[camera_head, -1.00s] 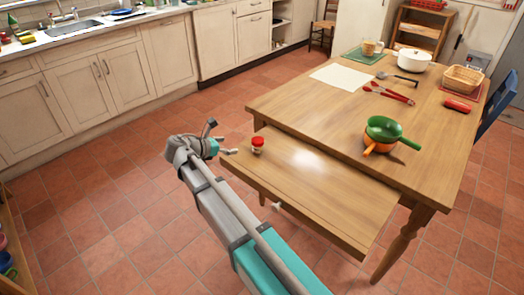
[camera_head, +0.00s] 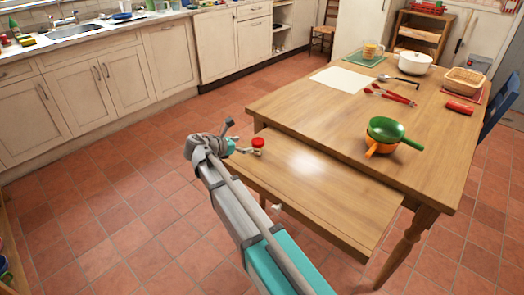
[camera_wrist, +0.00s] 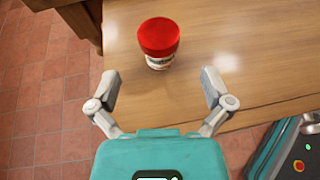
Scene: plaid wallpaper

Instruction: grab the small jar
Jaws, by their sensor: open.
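The small jar (camera_wrist: 158,45) has a red lid and a pale label with dark lettering. It stands upright on the lower wooden board of the table, near its left end. In the head view the jar (camera_head: 258,143) shows mostly its red lid, and its lower part is partly hidden by my gripper (camera_head: 243,148). In the wrist view my gripper (camera_wrist: 163,88) is open, with its fingers wide apart. The jar lies ahead of the fingertips, roughly centred between them, and neither finger appears to touch it.
The lower board (camera_head: 320,195) is otherwise bare. The higher table top (camera_head: 300,105) rises behind it and holds green and orange pans (camera_head: 385,130), red utensils (camera_head: 390,95), a white pot (camera_head: 414,63) and a basket (camera_head: 464,80). Open tiled floor lies to the left.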

